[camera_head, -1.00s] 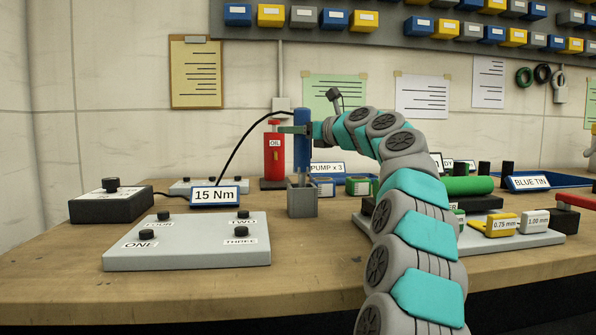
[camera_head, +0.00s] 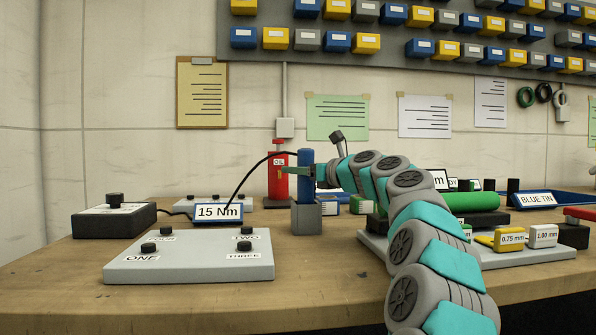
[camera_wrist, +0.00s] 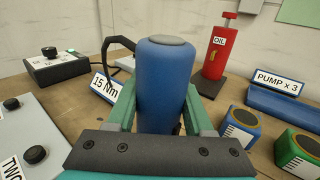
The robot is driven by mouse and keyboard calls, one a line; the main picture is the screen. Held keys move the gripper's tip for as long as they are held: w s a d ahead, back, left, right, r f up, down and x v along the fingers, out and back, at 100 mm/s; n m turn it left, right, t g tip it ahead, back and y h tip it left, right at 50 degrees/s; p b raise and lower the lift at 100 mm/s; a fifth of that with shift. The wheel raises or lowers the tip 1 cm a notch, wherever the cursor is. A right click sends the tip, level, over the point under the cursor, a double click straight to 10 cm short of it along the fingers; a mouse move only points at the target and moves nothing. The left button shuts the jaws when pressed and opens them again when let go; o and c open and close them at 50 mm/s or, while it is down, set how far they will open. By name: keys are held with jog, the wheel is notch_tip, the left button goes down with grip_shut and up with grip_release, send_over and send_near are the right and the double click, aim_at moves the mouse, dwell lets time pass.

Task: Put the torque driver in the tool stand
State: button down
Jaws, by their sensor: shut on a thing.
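The torque driver is a blue upright cylinder (camera_head: 305,176) with a black cable running from its top to the left. It also fills the middle of the wrist view (camera_wrist: 165,85). My gripper (camera_head: 296,171) is shut on it, with one green finger on each side of the blue body. The tool stand is a grey block (camera_head: 306,216) directly below the driver. The driver's lower end is down at the stand's top and its tip is hidden there. In the wrist view the driver's body hides the stand.
A red oil can (camera_head: 279,180) stands just behind. The 15 Nm sign (camera_head: 218,213) and black control box (camera_head: 114,219) are at left. A grey panel with several black knobs (camera_head: 190,262) lies in front left. Bare bench lies in front of the stand.

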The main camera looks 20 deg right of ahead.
jog(key=shift+c, duration=1.4)
grip_release()
jog(key=shift+s+r, duration=0.1)
jog(key=shift+r, duration=0.05)
jog(key=v, duration=1.1)
jog(key=shift+s, duration=0.4)
jog(key=shift+d, duration=0.15)
